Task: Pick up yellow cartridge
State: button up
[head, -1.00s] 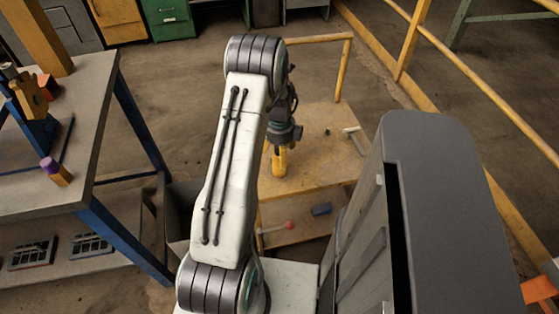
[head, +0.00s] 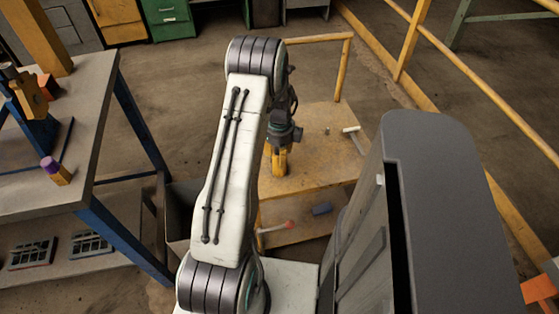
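A yellow upright object (head: 280,164), which looks like the yellow cartridge, is on the low yellow table (head: 320,172). My gripper (head: 280,149) points down right at its top, beyond my white arm. The fingers are small, dark and partly hidden, so I cannot tell whether they are open or closed around it. The arm covers the left side of this spot.
A hammer-like tool (head: 356,140) lies on the yellow table. A grey workbench (head: 85,120) at left holds a purple-topped orange piece (head: 57,172). A yellow railing (head: 475,88) runs at right.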

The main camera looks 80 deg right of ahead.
jog(key=c, duration=0.3)
jog(key=shift+r, duration=0.1)
